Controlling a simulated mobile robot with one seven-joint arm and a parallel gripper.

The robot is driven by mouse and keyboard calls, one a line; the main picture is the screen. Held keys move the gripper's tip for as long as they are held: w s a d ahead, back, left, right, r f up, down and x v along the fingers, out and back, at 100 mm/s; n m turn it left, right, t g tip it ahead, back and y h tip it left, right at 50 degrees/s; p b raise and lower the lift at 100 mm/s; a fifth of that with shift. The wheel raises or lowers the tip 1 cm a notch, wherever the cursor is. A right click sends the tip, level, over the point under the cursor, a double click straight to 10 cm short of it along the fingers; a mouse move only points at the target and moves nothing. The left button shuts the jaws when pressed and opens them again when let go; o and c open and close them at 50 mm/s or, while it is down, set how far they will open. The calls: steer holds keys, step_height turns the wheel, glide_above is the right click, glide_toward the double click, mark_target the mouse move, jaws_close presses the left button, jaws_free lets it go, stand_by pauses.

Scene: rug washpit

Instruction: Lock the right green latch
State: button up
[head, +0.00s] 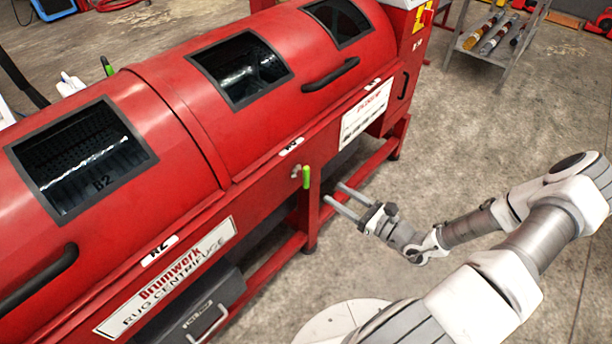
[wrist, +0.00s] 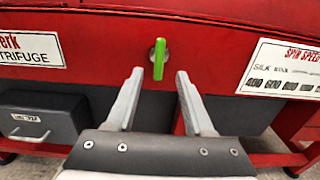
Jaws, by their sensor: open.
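A green latch (head: 306,177) is mounted on the front of the red rug centrifuge (head: 270,182), below the lid seam. Its handle hangs vertically from a round metal pivot. In the wrist view the latch (wrist: 159,60) is upright in the picture, just beyond the fingertips and centred between them. My gripper (head: 333,193) is open and empty, pointing at the machine front, with a small gap to the latch. The gripper (wrist: 158,75) shows both fingers spread in the wrist view. A second green handle (head: 106,66) shows at the machine's far side.
The lid has dark windows (head: 240,70) and black grab handles (head: 331,74). A grey drawer box (head: 205,311) juts out below the front panel at left. A red lower rail (head: 270,280) runs along the base. A metal cart (head: 497,42) stands at back right.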

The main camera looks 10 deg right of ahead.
mark_target(308, 176)
steer(key=b+x, duration=0.2)
steer(key=x, duration=0.9)
steer(key=shift+w+a, duration=0.1)
steer(key=shift+w, duration=0.1)
jaws_close()
